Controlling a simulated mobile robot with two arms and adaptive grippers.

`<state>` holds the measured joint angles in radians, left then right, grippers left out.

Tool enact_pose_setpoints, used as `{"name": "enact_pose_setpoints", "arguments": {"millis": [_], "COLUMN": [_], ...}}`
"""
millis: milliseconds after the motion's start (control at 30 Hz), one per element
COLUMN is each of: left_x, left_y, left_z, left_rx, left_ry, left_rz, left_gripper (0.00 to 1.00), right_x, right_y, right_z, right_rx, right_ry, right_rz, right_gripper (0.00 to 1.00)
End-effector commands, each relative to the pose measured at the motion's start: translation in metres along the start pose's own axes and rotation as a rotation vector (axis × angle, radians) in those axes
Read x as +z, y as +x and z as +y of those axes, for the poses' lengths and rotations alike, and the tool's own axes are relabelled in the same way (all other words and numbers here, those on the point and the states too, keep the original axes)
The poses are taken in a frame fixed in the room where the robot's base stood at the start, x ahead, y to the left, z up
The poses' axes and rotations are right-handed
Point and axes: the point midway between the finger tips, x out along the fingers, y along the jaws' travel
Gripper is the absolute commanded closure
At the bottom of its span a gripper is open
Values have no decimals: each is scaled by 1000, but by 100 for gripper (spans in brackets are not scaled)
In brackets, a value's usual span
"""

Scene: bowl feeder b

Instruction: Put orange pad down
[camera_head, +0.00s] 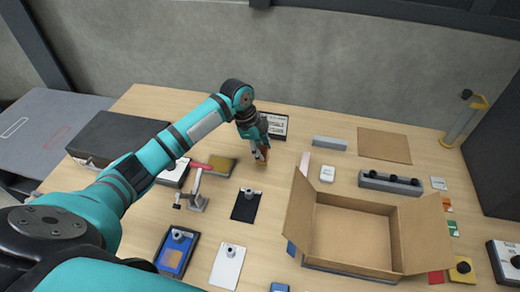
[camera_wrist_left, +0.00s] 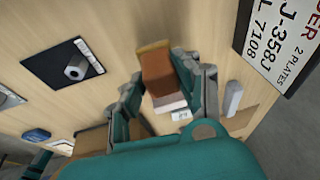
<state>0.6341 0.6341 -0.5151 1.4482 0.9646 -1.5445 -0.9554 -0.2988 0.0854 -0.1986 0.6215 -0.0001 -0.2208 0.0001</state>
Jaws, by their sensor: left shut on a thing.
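My left gripper (camera_head: 258,154) is over the middle of the table, shut on the orange pad (camera_head: 264,156), which shows as a small orange-brown sliver. In the left wrist view the orange pad (camera_wrist_left: 158,72) is a brownish-orange block between the two fingers of my left gripper (camera_wrist_left: 158,82). The fingers cover part of its sides. I cannot tell whether its lower edge touches the table. My right gripper is not in view.
An open cardboard box (camera_head: 350,236) stands right of the gripper. A black mat (camera_head: 246,206) with a metal cylinder lies in front, and a lettered sign (camera_head: 279,126) lies behind. A small grey stand (camera_head: 196,202) is at left. Bare wood surrounds the gripper.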

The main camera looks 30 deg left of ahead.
Motion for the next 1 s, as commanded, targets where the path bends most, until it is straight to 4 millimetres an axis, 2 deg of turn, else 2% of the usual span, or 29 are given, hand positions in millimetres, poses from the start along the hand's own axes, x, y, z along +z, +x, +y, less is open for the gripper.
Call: {"name": "enact_pose_setpoints", "arguments": {"millis": [100, 200, 333, 533, 867, 900, 1000], "left_x": [4, 6, 10, 16, 17, 18, 17], "left_y": [1, 3, 11, 34, 39, 40, 39], "left_z": [-16, -20, -20, -17, -17, -17, -17], "left_rx": [0, 0, 3, 1, 0, 0, 0], "left_ry": [-2, 0, -1, -1, 0, -1, -1], "left_rz": [1, 0, -1, 0, -1, -2, -2], "left_gripper": [100, 100, 100, 100, 100, 66, 53], "right_x": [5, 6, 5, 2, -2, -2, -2], "right_y": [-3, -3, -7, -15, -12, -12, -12], "right_z": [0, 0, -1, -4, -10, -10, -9], "right_rx": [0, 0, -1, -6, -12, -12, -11], "right_ry": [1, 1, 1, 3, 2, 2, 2], "right_rz": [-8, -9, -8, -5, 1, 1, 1], "right_gripper": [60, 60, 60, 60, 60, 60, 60]}}
